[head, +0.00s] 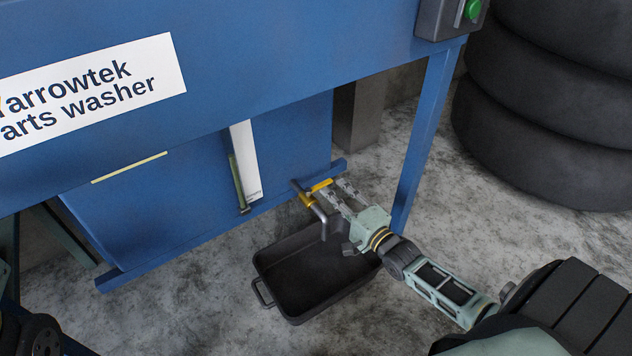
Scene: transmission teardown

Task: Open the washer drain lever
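The blue parts washer (270,60) fills the upper left, with a white label on its front. A small yellow drain lever (308,200) shows at the washer's lower right edge, beside a grey pipe piece. My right gripper (326,194) reaches in from the lower right, its fingertips at the yellow lever. The fingers partly cover the lever, and I cannot tell whether they are closed on it. My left gripper is not in view.
A black drain pan (315,270) with a side handle sits on the concrete floor below the lever. A blue washer leg (428,130) stands right of the gripper. Stacked black tires (550,100) are at the right. The floor in front of the pan is clear.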

